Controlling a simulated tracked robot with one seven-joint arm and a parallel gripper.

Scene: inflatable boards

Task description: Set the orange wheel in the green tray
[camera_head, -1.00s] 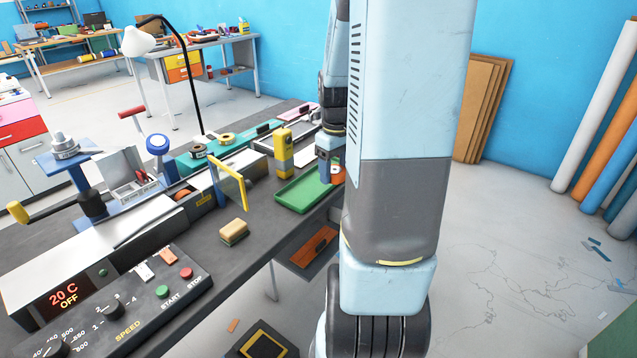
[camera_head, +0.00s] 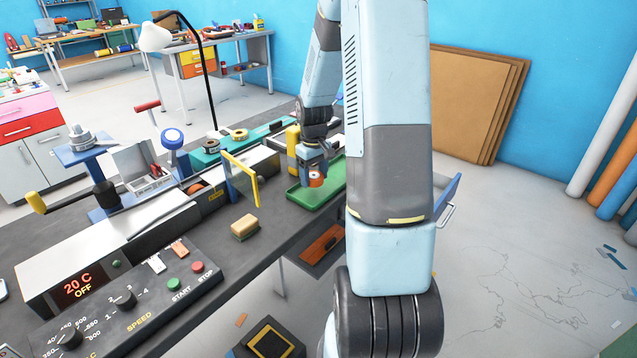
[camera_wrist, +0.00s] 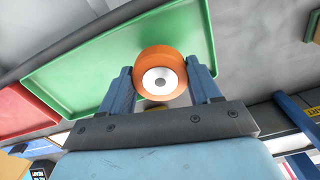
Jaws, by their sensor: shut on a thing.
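The orange wheel (camera_wrist: 160,73) with a pale metal hub is between the two blue fingers of my gripper (camera_wrist: 162,85) in the wrist view. My gripper is shut on it. The green tray (camera_wrist: 80,75) lies behind the wheel in that view. In the head view my gripper (camera_head: 315,173) points down at the tray (camera_head: 303,200), with the wheel (camera_head: 316,180) at its fingertips. The wheel appears over the tray's area; I cannot tell whether it touches the tray floor. My arm hides the tray's right end.
A yellow block-shaped object (camera_head: 293,148) stands just behind the tray. A yellow-framed panel (camera_head: 241,178) and a sponge (camera_head: 244,227) are to the left on the bench. A desk lamp (camera_head: 157,37) rises behind. The dark bench top between sponge and tray is clear.

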